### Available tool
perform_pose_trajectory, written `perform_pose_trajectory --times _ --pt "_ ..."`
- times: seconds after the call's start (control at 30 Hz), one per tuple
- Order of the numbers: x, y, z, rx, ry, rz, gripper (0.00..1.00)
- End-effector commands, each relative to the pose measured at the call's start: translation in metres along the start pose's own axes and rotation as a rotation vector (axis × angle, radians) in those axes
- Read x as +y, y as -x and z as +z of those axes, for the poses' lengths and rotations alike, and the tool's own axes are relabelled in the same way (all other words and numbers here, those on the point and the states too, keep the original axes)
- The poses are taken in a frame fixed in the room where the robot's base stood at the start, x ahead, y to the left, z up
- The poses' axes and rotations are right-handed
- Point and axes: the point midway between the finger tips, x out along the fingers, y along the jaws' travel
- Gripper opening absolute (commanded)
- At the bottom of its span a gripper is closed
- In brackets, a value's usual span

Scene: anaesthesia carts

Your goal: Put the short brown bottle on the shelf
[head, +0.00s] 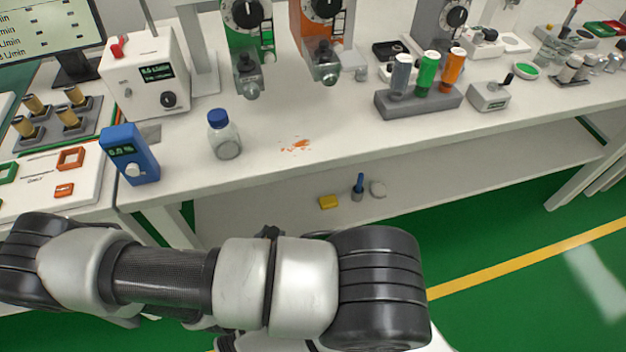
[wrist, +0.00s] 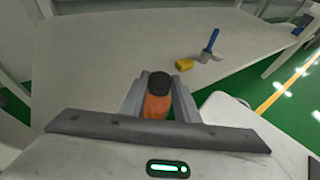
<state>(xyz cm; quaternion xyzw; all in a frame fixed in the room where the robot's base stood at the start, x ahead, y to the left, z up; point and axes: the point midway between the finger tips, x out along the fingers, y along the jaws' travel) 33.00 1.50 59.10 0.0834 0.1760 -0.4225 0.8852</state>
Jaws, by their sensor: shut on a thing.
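The short brown bottle (wrist: 157,106), orange-brown with a black cap, is upright or nearly so between the two grey fingers of my gripper (wrist: 158,94) in the wrist view. The gripper is shut on it. The white shelf (head: 450,175) runs under the bench in the head view. It also fills much of the wrist view (wrist: 110,62), beyond the bottle. I cannot tell the gap between bottle and shelf. In the head view my arm hides the bottle and nearly all of the gripper.
A yellow sponge (head: 328,202), a blue-handled brush (head: 358,186) and a small white object (head: 377,188) are on the shelf. The shelf to their right is clear. The bench top (head: 330,125) overhangs it, carrying a blue-capped clear bottle (head: 224,136) and an orange spill (head: 296,146).

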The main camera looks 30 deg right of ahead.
Motion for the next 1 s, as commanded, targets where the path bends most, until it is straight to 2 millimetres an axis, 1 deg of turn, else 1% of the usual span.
perform_pose_trajectory --times 0.03,0.3,0.4,0.5,0.6,0.77,0.87,1.0 --pt "-0.002 -0.012 0.004 -0.004 0.0 -0.005 0.0" --pt "-0.002 -0.079 0.032 -0.003 -0.002 -0.006 0.0" --pt "-0.003 -0.103 0.042 -0.003 -0.001 -0.006 0.0" --pt "-0.002 -0.122 0.05 -0.003 -0.001 -0.005 0.0" --pt "-0.002 -0.134 0.055 -0.002 0.0 -0.004 0.0" --pt "-0.002 -0.143 0.059 -0.001 0.0 -0.003 0.0" --pt "-0.002 -0.153 0.063 -0.002 -0.001 -0.005 0.0" --pt "-0.002 -0.164 0.038 -0.001 0.003 -0.001 0.0"
